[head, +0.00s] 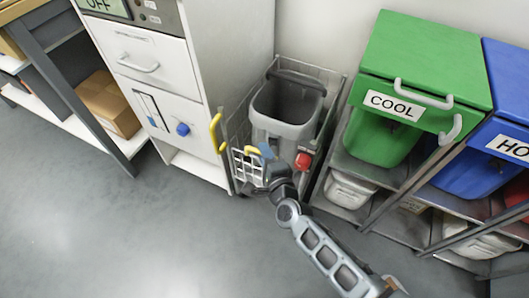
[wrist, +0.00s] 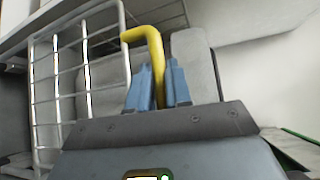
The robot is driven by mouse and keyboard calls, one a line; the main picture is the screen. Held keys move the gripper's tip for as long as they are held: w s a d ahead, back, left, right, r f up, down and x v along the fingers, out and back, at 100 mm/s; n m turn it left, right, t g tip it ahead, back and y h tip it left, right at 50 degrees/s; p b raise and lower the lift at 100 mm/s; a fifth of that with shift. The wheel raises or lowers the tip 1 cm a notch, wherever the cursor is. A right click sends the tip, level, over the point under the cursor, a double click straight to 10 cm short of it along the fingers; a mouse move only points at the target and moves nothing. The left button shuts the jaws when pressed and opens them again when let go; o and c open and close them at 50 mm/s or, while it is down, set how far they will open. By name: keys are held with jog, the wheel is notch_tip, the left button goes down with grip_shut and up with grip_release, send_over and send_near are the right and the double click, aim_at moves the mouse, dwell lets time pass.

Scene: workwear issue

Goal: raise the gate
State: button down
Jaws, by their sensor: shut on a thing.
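The gate is a white wire grid (head: 247,168) at the front left of a narrow bay beside the white cabinet. In the wrist view the wire gate (wrist: 82,85) fills the left side. A bent yellow handle (wrist: 150,36) stands beside it, and the handle also shows in the head view (head: 249,149). My gripper (head: 265,152) is at the front of the bay. Its blue fingers (wrist: 160,78) are shut on the yellow handle. The handle's lower end is hidden behind my gripper. Part of the gate's right side is hidden by my arm.
A grey bin (head: 286,105) stands in the bay behind the gate. A red knob (head: 303,160) is close to my wrist. Another yellow handle (head: 216,133) is at the cabinet's edge. The green COOL bin (head: 420,65) and shelves are right. The floor (head: 140,235) is clear at left.

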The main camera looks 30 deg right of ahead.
jog(key=shift+r, duration=0.2)
jog(key=c, duration=1.4)
grip_release()
jog(key=shift+s+a+r+p, duration=0.15)
jog(key=shift+s+a+p, duration=0.1)
jog(key=shift+s, duration=1.05)
jog(key=shift+s+a+r+p, duration=0.1)
jog(key=shift+s+r+p, duration=0.15)
jog(key=shift+s, duration=1.05)
jog(key=shift+s+a+r+p, duration=0.1)
jog(key=shift+s+a+p, duration=0.15)
jog(key=shift+s, duration=1.05)
